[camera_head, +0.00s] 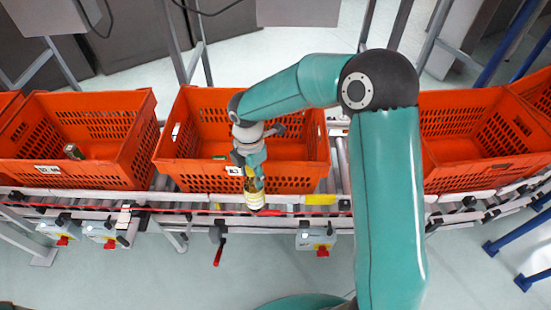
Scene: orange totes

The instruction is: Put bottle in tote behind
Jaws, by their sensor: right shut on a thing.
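A bottle (254,198) with a pale label hangs upright in front of the near wall of the middle orange tote (290,180). My right gripper (253,178) is shut on the upper part of the bottle and hides some of it. The gripper and bottle overlap the tote's near rim in this view. Whether the bottle touches the conveyor edge below it cannot be told. Something small and green lies inside the middle tote, mostly hidden by the arm and near wall. My left gripper is not in view.
Left tote (75,172) holds a small dark-green object (73,151). The right tote (470,180) looks empty where visible. The totes stand in a row on a roller conveyor. Control boxes with red knobs (316,240) line its near side. Metal posts rise behind.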

